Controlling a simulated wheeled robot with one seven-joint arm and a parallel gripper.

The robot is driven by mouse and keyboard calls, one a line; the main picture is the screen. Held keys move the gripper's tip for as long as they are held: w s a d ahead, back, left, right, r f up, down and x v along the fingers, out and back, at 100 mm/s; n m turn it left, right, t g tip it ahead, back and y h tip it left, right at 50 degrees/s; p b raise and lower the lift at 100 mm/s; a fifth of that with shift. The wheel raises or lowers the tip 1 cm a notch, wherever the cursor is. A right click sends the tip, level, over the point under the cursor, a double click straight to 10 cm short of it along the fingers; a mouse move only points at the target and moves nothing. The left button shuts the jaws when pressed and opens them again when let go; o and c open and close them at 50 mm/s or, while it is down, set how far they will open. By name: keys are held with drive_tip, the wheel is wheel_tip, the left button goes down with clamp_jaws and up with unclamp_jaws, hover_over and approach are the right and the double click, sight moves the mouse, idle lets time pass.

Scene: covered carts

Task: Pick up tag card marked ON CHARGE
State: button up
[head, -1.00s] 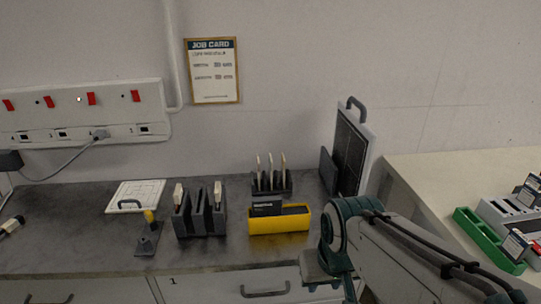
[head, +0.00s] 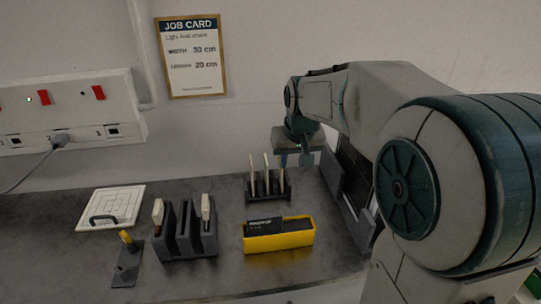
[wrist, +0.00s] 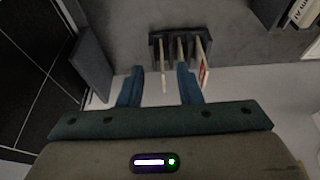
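A small dark rack (head: 268,198) at the back of the bench holds 3 thin pale upright cards (head: 267,176). The rack (wrist: 158,48) also shows in the wrist view, and the card at its right there has a red-marked face (wrist: 204,70). I cannot read ON CHARGE on any card. My gripper (head: 306,158) hangs above and to the right of this rack in the head view. In the wrist view my gripper (wrist: 160,72) is open, its blue fingers pointing toward the rack. One pale card (wrist: 163,77) shows edge-on between them in the picture; none is visibly gripped.
A yellow tray (head: 280,242) with dark cards stands in front of the rack. A larger dark holder (head: 184,241) with pale-topped items stands left. A dark upright panel (head: 332,178) is close on the right. A white board (head: 110,207) lies at left. A job card (head: 191,57) hangs behind.

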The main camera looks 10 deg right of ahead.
drive_tip(key=w, duration=1)
drive_tip(key=p, duration=0.1)
hover_over(280, 173)
drive_tip(key=f, duration=0.8)
drive_tip(key=shift+d+f, duration=0.2)
drive_tip(key=shift+f, duration=0.15)
drive_tip(key=shift+p+x, duration=0.7)
drive_tip(key=shift+x, duration=1.95)
drive_tip(key=shift+t, duration=0.3)
clamp_jaws()
